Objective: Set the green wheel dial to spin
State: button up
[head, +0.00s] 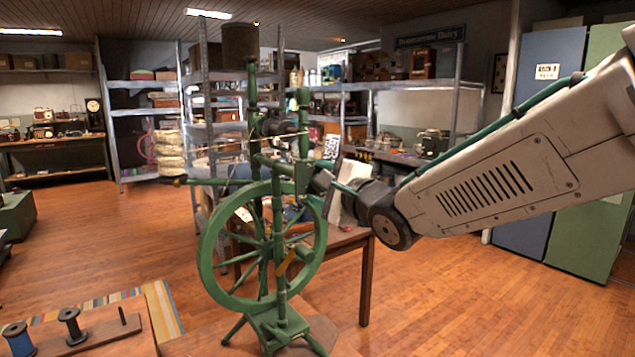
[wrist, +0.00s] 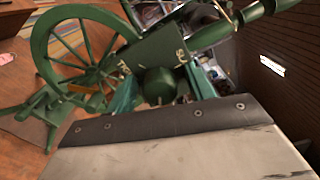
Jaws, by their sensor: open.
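The green spinning wheel (head: 207,250) stands in the middle of the head view, its big spoked rim facing me. It also shows tilted in the wrist view (wrist: 40,45). There a round green dial (wrist: 158,85) sits at the lower edge of a green plate (wrist: 155,52). Pale lettering marks the plate on both sides of the dial, too small to read surely. My gripper (head: 322,186) is open beside the upright, at the wheel's upper right. Its fingertips are hard to make out, and I cannot tell whether they touch the dial. In the head view the dial is hidden.
A wooden table (head: 366,270) with clutter stands close behind the wheel. A low bench (head: 110,335) with a spool rack is at the front left. Metal shelves (head: 140,130) line the back. Blue and green cabinets (head: 540,140) stand at right. Open wooden floor lies at left and right.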

jog(key=v, duration=0.7)
jog(key=s+d+f+n+g+h, duration=0.3)
jog(key=d+f+n+h, duration=0.15)
jog(key=d+f, duration=0.2)
jog(key=s+d+f+n+g+h, duration=0.3)
jog(key=d+f+n+h, duration=0.15)
jog(key=d+f, duration=0.2)
jog(key=s+d+n+g, duration=0.2)
jog(key=s+d+g, duration=0.2)
jog(key=s, duration=0.7)
jog(key=s+d+f+n+g+h, duration=0.1)
jog(key=s+d+n+g, duration=0.2)
jog(key=s, duration=0.9)
jog(key=shift+d+f+n+g, duration=0.3)
jog(key=shift+d+g, duration=0.1)
jog(key=shift+d, duration=0.2)
